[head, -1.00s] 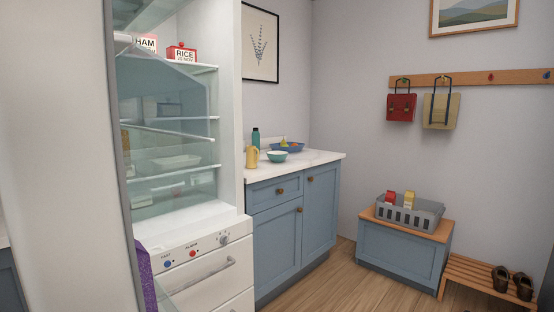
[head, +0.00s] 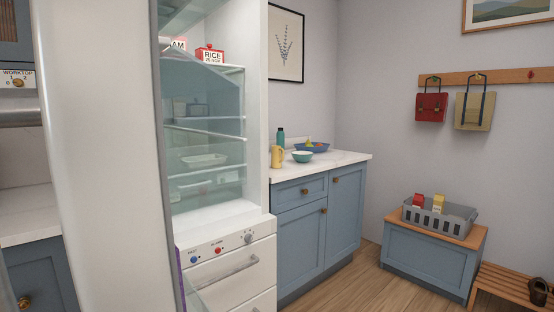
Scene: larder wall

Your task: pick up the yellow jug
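The yellow jug (head: 277,157) stands upright on the white worktop (head: 330,168) of the blue cabinet, close to the side of the fridge. A teal bottle (head: 280,138) is just behind it and a teal bowl (head: 302,156) is to its right. My gripper does not show in this view, so its state cannot be seen.
The open fridge (head: 205,218) and its door (head: 100,160) fill the left side. A blue bowl with fruit (head: 312,147) is at the back of the worktop. A grey basket (head: 440,216) sits on a low blue chest (head: 432,256). Wooden floor (head: 350,290) is clear before the cabinet.

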